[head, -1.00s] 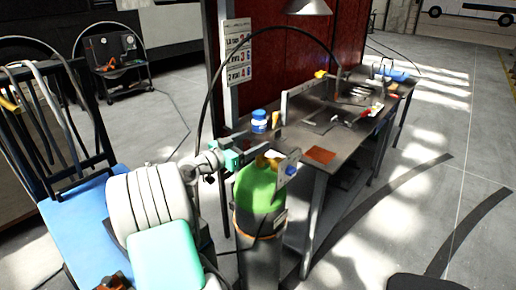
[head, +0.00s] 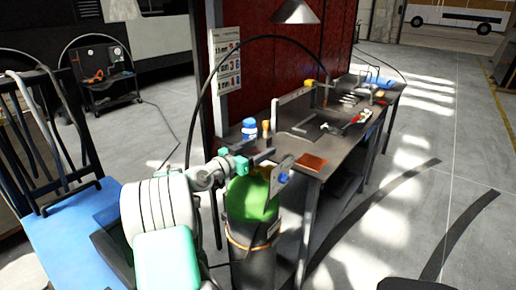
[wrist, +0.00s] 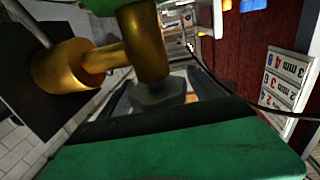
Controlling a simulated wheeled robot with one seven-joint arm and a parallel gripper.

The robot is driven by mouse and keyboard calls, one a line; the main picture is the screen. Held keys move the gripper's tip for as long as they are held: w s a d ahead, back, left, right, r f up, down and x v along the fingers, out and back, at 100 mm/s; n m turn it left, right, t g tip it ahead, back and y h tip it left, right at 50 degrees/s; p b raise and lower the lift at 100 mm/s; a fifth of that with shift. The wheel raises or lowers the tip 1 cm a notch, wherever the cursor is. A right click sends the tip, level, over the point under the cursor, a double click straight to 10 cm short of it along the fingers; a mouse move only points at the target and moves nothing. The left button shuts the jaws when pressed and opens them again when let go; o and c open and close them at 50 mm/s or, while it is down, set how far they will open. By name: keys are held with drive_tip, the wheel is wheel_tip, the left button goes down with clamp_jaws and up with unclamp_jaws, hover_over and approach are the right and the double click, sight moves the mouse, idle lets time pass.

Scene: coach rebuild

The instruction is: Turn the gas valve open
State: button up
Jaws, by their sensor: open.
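The gas cylinder (head: 252,200) has a green top and dark body and stands upright in front of the bench. My gripper (head: 264,157) reaches over its top from the left, in front of the valve, which is mostly hidden in the head view. In the wrist view the brass valve (wrist: 145,45) is close, with a brass side fitting (wrist: 62,72) at left. A dark grey piece (wrist: 158,94), apparently the valve's knob, lies between the two dark fingers of my gripper (wrist: 155,88). The fingers are open around it; contact cannot be told.
The metal workbench (head: 333,150) behind holds a blue jar (head: 249,129), an orange-red pad (head: 311,162) and several tools. A dark hose arches over the cylinder. A blue cart (head: 70,225) stands at left.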

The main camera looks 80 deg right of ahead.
drive_tip(key=shift+c, duration=0.3)
drive_tip(key=c, duration=1.3)
